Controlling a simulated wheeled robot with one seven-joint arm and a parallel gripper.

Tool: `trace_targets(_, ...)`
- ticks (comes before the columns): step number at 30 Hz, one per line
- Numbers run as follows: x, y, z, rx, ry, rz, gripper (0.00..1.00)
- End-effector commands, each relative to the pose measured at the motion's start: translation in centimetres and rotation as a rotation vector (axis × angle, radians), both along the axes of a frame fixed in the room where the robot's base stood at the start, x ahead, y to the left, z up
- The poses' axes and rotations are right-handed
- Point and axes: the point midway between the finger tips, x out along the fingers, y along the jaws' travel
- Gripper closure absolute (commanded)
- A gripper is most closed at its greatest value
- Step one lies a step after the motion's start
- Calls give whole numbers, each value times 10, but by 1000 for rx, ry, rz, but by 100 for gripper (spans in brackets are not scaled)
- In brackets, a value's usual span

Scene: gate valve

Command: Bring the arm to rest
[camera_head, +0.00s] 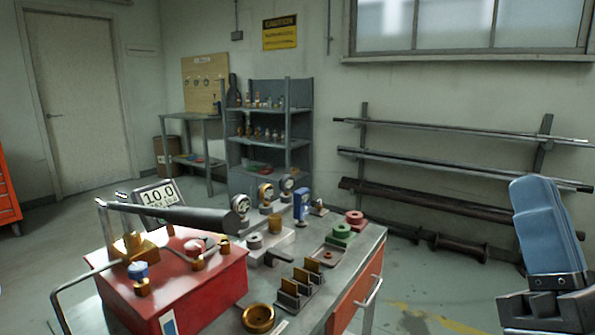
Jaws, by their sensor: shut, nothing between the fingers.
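A blue and dark grey part of my arm (547,228) stands upright at the right edge, out over the floor to the right of the bench and apart from it. Its lower end is cut off by the frame. My gripper's fingers do not show. The steel-topped bench (330,278) stands front centre. A red box (185,292) on it carries brass fittings and a long grey cylinder with a bar (175,215). A display (158,197) behind it reads about 10.0.
Several gauges (266,193), a green flanged part (343,233), a red flanged part (354,217) and a slotted block (300,287) crowd the bench. A drawer (355,300) faces right. A pipe rack (460,165) lines the wall. Floor between bench and arm is clear.

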Motion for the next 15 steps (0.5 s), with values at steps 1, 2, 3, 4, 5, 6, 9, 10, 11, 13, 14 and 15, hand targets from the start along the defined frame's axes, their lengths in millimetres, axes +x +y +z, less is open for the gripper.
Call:
trace_targets(1,-5,-2,-17,-12,62,-15,100)
trace_targets(2,-8,-3,-27,-20,92,-24,100)
trace_targets(3,-12,-4,-40,-32,135,-35,100)
trace_targets(4,-16,-5,-50,-40,166,-44,100)
trace_targets(5,-20,-5,-59,-50,197,-54,100)
trace_targets(6,-25,-7,-72,-60,239,-64,100)
trace_targets(9,-42,-10,-102,-92,345,-90,100)
trace_targets(10,-48,-11,-110,-103,377,-96,100)
trace_targets(11,-54,-11,-119,-113,407,-103,100)
trace_targets(13,-69,-13,-137,-137,480,-117,100)
trace_targets(14,-76,-14,-144,-148,511,-124,100)
trace_targets(15,-86,-15,-154,-162,553,-130,100)
